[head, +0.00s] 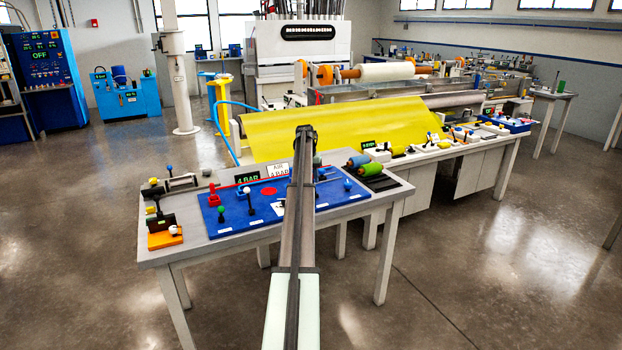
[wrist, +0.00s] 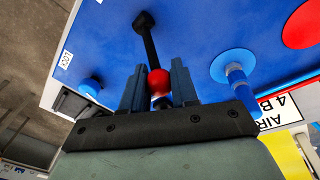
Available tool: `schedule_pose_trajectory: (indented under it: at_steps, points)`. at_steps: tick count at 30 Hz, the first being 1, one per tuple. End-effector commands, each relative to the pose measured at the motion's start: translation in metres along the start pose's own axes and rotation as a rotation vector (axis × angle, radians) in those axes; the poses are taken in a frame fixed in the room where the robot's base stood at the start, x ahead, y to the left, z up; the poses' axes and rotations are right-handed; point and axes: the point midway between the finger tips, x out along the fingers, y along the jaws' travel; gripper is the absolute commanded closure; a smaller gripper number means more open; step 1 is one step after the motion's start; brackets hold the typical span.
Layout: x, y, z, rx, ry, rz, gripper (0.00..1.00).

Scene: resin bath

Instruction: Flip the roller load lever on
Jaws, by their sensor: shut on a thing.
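In the wrist view, a black lever (wrist: 149,42) with a red ball knob (wrist: 159,82) stands on the blue panel (wrist: 195,25). My gripper (wrist: 158,78) has its two blue-grey fingers on either side of the red knob, shut on it. I cannot read which lever this is from the small white label (wrist: 66,59) on the panel. In the head view, the blue panel (head: 238,219) lies on a grey table, and my arm crosses in front of it. My gripper and the red-knobbed lever cannot be made out there.
Near the held lever are a blue disc with a blue post (wrist: 233,65), a small blue knob (wrist: 90,87) and an AIR sign (wrist: 280,110). Other levers, with a green knob (head: 221,210) and a white knob (head: 247,190), stand on the panel's left. Yellow sheeting (head: 365,125) stretches behind the table.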

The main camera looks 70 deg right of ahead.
Motion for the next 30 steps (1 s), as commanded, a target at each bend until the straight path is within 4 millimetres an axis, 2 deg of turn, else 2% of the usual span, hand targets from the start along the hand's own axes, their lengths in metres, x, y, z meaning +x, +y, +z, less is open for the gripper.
schedule_pose_trajectory:
  at_steps: [1, 12, 30]
  points:
    - [-0.002, 0.003, 0.007, 0.007, 0.03, -0.02, 1.0]
    - [-0.011, 0.021, 0.031, 0.062, 0.309, -0.209, 1.0]
    - [-0.005, 0.044, 0.065, 0.147, 0.74, -0.503, 1.0]
